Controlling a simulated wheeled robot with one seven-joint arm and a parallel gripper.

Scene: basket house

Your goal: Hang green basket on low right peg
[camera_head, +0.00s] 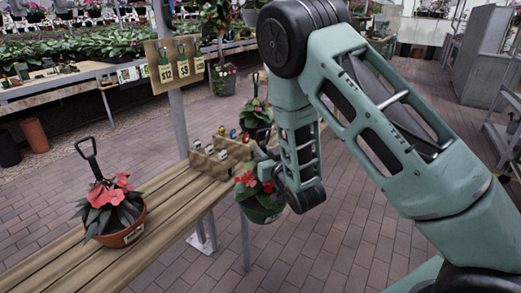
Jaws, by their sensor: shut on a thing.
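A green basket (262,209) with red flowers and dark leaves hangs under my gripper (266,168), beyond the right edge of the wooden bench. My gripper is shut on the basket's upper part; the arm hides most of the fingers and the grip. The basket looks upright and clear of the bench. A wooden board (157,78) with dark hooks or tools and price tags is fixed to a grey post (178,112) at the upper left. I cannot make out which part is the low right peg.
The wooden bench (150,235) bears an orange pot (122,234) with red flowers and a tall black handle, and a wooden rack (208,164) of small items. Another dark pot (257,133) is near its far end. Paved floor (325,240) lies open to the right.

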